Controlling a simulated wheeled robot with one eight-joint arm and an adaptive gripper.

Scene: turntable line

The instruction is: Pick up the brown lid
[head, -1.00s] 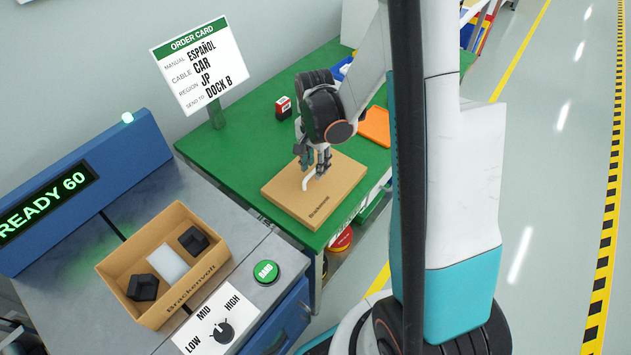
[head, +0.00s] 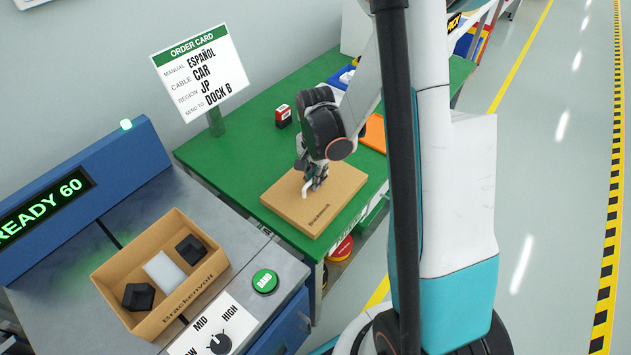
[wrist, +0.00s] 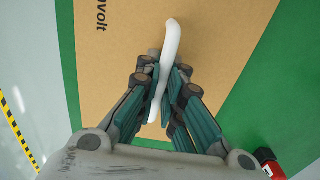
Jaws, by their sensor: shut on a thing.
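The brown lid (head: 322,213) is a flat cardboard panel marked "Brackenvolt", with a white curved handle (wrist: 170,62) on top. It lies on the green table in the head view and fills much of the wrist view (wrist: 112,55). My gripper (wrist: 160,90) is over the lid with its fingers closed on the white handle from both sides. In the head view my gripper (head: 313,183) hides part of the handle. I cannot tell any gap between the lid and the table.
An open Brackenvolt box (head: 137,323) with two black pieces and a white block stands on the grey bench at left. A green BARD button (head: 265,281) and dial (head: 220,343) are in front. A red stamp (head: 283,115), an orange item (head: 373,133) and the order card (head: 197,72) are near.

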